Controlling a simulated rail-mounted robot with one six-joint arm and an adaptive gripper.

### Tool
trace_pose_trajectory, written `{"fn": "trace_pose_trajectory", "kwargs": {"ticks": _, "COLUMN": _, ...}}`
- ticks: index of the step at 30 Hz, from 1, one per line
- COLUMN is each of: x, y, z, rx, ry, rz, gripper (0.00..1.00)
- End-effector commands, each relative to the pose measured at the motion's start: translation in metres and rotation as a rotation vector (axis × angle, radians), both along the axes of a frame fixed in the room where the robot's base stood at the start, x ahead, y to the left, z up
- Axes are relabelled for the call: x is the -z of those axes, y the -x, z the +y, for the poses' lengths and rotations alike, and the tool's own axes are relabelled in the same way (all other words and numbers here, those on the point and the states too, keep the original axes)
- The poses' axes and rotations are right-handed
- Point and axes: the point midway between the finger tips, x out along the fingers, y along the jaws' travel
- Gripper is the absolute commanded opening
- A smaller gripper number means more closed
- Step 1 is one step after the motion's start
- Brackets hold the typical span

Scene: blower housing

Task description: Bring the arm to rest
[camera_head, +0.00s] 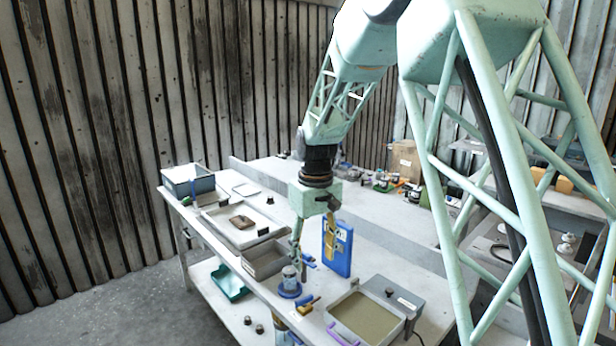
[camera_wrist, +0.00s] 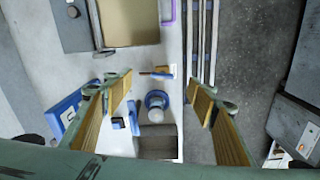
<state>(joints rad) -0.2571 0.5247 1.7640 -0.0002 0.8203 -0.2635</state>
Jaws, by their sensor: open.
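My gripper (camera_head: 312,260) hangs down over the workbench (camera_head: 385,240) at the end of my bent arm. It is open, with its two yellow-padded fingers spread apart. In the wrist view the open gripper (camera_wrist: 160,85) has nothing between its pads. A round blue fixture (camera_head: 290,289) with a pale cylindrical part stands on the bench below. The fixture also shows between the fingers in the wrist view (camera_wrist: 157,104). The gripper looks to be above it and apart from it.
An upright blue case (camera_head: 337,250) stands close right of the gripper. A grey open box (camera_head: 265,262) lies left. A shallow tray (camera_head: 366,318) is at the front right. A blue-grey bin (camera_head: 188,181) sits at the far left end. Open space lies above the bench.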

Motion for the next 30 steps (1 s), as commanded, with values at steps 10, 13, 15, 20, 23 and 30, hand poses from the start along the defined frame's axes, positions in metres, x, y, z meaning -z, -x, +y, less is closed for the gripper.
{"fn": "trace_pose_trajectory", "kwargs": {"ticks": 10, "x": -0.054, "y": 0.039, "z": -0.031, "rx": 0.055, "ry": -0.009, "rz": -0.033, "gripper": 0.52}}
{"fn": "trace_pose_trajectory", "kwargs": {"ticks": 13, "x": -0.067, "y": 0.051, "z": -0.039, "rx": 0.071, "ry": -0.012, "rz": -0.042, "gripper": 0.52}}
{"fn": "trace_pose_trajectory", "kwargs": {"ticks": 15, "x": -0.076, "y": 0.060, "z": -0.045, "rx": 0.083, "ry": -0.014, "rz": -0.049, "gripper": 0.52}}
{"fn": "trace_pose_trajectory", "kwargs": {"ticks": 20, "x": -0.096, "y": 0.081, "z": -0.058, "rx": 0.108, "ry": -0.018, "rz": -0.063, "gripper": 0.52}}
{"fn": "trace_pose_trajectory", "kwargs": {"ticks": 23, "x": -0.108, "y": 0.094, "z": -0.066, "rx": 0.122, "ry": -0.021, "rz": -0.072, "gripper": 0.52}}
{"fn": "trace_pose_trajectory", "kwargs": {"ticks": 30, "x": -0.133, "y": 0.128, "z": -0.085, "rx": 0.161, "ry": -0.028, "rz": -0.094, "gripper": 0.52}}
